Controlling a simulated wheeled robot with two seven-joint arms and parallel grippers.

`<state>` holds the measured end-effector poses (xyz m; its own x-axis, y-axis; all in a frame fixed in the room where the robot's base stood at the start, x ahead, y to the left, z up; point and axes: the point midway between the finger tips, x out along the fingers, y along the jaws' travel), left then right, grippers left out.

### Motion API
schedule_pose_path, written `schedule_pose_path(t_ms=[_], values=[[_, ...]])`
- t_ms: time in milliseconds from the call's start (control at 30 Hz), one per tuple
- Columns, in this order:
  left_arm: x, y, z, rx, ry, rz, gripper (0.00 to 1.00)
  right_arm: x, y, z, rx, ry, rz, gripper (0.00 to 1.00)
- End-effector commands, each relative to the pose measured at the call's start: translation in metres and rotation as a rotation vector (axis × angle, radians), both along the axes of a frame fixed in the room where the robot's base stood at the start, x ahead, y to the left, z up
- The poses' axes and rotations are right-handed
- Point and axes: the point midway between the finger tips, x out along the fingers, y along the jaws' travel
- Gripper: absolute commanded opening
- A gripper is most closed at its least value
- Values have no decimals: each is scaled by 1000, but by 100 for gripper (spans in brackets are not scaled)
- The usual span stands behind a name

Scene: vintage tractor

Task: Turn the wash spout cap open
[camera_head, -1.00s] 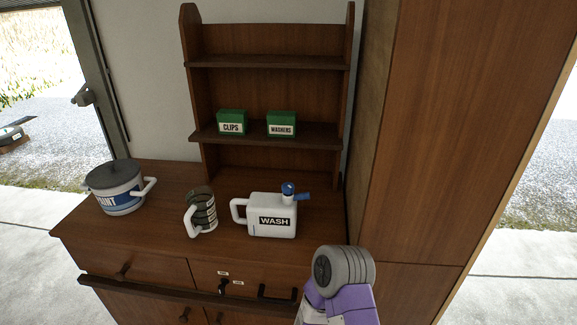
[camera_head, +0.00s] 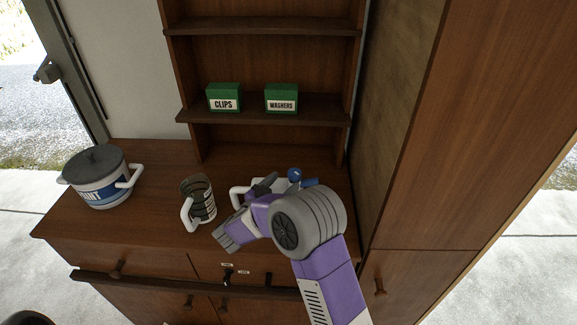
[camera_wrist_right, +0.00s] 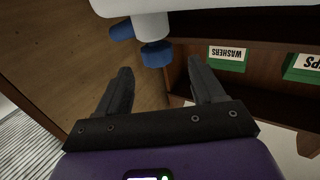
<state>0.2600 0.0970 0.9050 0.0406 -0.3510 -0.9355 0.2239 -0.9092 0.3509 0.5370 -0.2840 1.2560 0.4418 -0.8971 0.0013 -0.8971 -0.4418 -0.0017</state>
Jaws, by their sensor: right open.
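The white wash jug (camera_head: 238,194) stands on the wooden cabinet top, mostly hidden behind my right arm. Its blue cap (camera_head: 294,175) and blue spout (camera_head: 310,182) show above the arm. The wrist view is upside down: the jug (camera_wrist_right: 150,6) is at the top edge, with the blue cap (camera_wrist_right: 157,54) and blue spout (camera_wrist_right: 122,32) below it. My right gripper (camera_wrist_right: 162,76) is open and empty. In the wrist view the cap lies between the lines of its fingers, just beyond the tips, with no contact visible. My left gripper is not in view.
A ribbed mug (camera_head: 202,199) stands left of the jug, and a lidded paint pot (camera_head: 98,187) farther left. Green clips (camera_head: 223,97) and washers (camera_head: 281,98) boxes sit on the shelf (camera_head: 190,116) behind. A tall wooden panel (camera_head: 440,130) closes the right side.

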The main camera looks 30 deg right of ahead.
Motion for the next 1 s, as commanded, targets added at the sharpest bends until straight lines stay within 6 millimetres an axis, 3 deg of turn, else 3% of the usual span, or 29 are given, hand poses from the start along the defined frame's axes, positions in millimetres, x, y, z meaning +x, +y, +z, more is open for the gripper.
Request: schedule_pose_path(t_ms=[200, 400, 733, 767, 1000], values=[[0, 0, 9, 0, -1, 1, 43, 15, -33, 1, 0, 1, -3, 68], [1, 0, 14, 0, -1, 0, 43, 26, -53, 0, 0, 1, 0, 68], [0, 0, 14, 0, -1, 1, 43, 29, -57, -1, 0, 2, 3, 68], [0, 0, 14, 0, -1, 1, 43, 29, -57, -1, 0, 2, 3, 67], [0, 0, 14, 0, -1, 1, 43, 28, -57, -1, 0, 1, 3, 30]])
